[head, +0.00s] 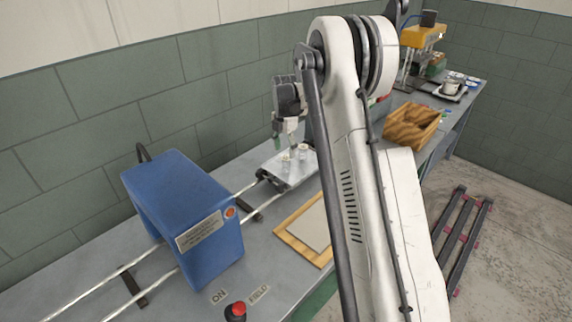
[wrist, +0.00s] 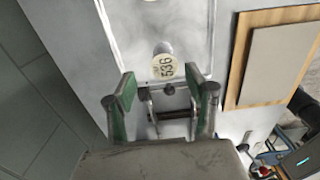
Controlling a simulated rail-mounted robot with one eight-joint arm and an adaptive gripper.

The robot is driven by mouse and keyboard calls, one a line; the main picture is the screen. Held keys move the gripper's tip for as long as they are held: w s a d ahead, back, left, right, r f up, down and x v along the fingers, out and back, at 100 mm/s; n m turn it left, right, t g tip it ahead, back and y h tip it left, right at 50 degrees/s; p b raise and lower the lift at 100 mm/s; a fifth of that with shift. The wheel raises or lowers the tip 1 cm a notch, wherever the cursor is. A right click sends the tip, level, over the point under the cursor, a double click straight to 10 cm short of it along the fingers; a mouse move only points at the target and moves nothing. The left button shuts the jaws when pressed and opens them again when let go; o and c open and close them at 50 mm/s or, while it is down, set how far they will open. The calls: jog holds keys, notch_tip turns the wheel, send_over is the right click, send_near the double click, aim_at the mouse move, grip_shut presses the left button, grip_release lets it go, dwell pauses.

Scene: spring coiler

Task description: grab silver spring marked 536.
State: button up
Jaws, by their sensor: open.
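In the wrist view, a pale round tag marked 536 (wrist: 163,67) tops a short silver piece, the spring, on a grey metal plate (wrist: 190,38). My gripper (wrist: 160,86) is open, its green-padded fingers apart. The tag shows just beyond the gap between the fingertips, with no finger touching it that I can see. In the head view, my gripper (head: 284,131) points down over the metal plate (head: 291,176) at the end of the rails. Two small pale-topped pieces stand on that plate. I cannot read which one there is 536.
A blue machine housing (head: 184,220) straddles the rails left of the plate. A wood-framed board (head: 306,232) lies in front. A wooden bin (head: 411,127) and a yellow press (head: 421,37) stand farther along the bench. A red button (head: 236,310) is at the near edge.

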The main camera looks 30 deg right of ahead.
aim_at(286, 158)
jog(key=shift+s+d+f+p, duration=0.1)
jog(key=shift+f+p, duration=0.1)
jog(key=shift+f, duration=0.85)
jog(key=shift+s+a+f+p, duration=0.1)
jog(key=shift+f+p, duration=0.05)
jog(key=shift+f, duration=0.85)
jog(key=shift+s+d+f+p, duration=0.1)
jog(key=shift+f+p, duration=0.1)
jog(key=shift+f, duration=0.85)
jog(key=shift+c, duration=0.5)
jog(key=c, duration=1.1)
